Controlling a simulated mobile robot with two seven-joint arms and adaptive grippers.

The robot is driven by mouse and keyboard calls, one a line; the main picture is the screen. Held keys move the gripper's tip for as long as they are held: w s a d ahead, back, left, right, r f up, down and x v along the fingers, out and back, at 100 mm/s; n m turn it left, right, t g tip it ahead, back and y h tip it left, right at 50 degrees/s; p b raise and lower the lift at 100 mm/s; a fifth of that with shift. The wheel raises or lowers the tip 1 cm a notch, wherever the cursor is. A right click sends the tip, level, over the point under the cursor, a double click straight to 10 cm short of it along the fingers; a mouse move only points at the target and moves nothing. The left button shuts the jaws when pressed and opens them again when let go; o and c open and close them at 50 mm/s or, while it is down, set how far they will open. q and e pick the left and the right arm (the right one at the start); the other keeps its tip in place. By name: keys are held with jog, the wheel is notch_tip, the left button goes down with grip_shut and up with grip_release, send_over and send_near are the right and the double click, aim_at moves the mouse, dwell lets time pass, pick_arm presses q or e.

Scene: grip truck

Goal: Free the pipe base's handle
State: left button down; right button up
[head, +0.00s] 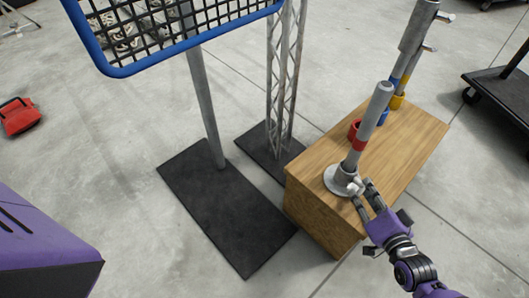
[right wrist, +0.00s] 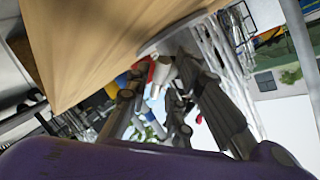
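The pipe base is a grey pipe with a red band (head: 361,140). It stands, slightly tilted in the picture, on a round metal foot (head: 333,181) near the front end of a wooden box (head: 400,158). A small pale handle (head: 355,187) shows at the foot's right side. My right gripper (head: 366,196) is at this handle, its two fingers apart. In the right wrist view the fingers of my right gripper (right wrist: 160,85) are spread, with a pale piece (right wrist: 161,72) between their tips. Contact with the handle is unclear. My left gripper is out of view.
A lattice tower (head: 285,75) and a post on a black plate (head: 220,205) stand left of the box. A dark cart (head: 500,92) is at right. A red case (head: 18,116) lies far left.

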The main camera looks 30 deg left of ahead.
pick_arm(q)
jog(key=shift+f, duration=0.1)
pick_arm(e)
grip_shut()
jog(key=shift+s+f+n+t+b, duration=0.1)
jog(key=shift+f+n+t+b, duration=0.2)
jog(key=shift+f+b, duration=0.1)
jog(key=shift+n+t+b, duration=0.4)
jog(key=shift+n+t, duration=0.1)
jog(key=shift+n, duration=0.1)
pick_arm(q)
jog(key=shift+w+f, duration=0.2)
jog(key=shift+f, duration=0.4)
pick_arm(e)
jog(key=shift+r, duration=0.1)
jog(key=shift+o, duration=1.9)
grip_release()
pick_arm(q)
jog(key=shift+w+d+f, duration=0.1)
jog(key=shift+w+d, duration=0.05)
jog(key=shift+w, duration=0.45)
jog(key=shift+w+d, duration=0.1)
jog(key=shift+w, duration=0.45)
pick_arm(e)
jog(key=v, duration=1.2)
